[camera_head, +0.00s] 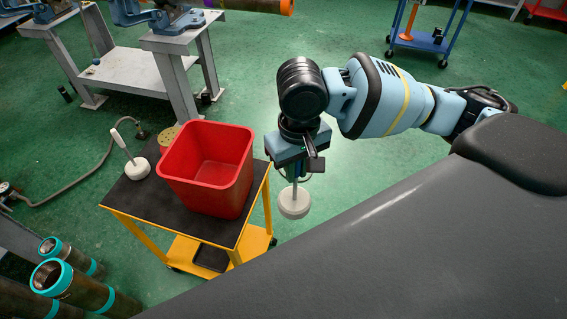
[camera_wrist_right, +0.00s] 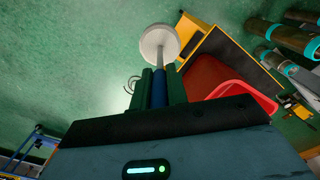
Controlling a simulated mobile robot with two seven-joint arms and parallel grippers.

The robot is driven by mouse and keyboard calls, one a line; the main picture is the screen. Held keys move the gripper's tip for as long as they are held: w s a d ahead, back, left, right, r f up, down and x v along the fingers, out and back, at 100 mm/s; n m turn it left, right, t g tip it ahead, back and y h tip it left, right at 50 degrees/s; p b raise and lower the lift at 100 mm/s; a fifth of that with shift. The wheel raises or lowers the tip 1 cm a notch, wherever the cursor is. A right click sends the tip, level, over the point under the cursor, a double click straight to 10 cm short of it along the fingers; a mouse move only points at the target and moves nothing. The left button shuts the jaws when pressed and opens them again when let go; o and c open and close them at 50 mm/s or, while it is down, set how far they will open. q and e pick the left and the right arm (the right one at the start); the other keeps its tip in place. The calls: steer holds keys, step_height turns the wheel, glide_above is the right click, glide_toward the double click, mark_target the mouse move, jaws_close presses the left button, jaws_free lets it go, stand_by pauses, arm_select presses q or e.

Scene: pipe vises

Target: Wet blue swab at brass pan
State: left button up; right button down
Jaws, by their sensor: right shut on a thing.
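My right gripper (camera_head: 294,168) is shut on the handle of a swab with a round white head (camera_head: 294,203), which hangs head down beside the right edge of the cart. In the right wrist view the swab's blue handle (camera_wrist_right: 159,90) sits between the fingers, and the white head (camera_wrist_right: 159,42) sticks out beyond them. A brass-coloured round thing (camera_head: 169,136), likely the brass pan, stands on the cart behind a red bucket (camera_head: 213,168), which partly hides it. My left gripper is not in view.
The yellow cart's black top (camera_head: 150,193) also holds a second swab (camera_head: 136,165) with a white handle, left of the bucket. The bucket stands between my gripper and the brass thing. Pipes with teal collars (camera_head: 52,275) are at lower left. A grey vise bench (camera_head: 140,72) stands behind.

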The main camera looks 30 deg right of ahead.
steer(key=a, duration=1.4)
steer(key=shift+a, duration=0.15)
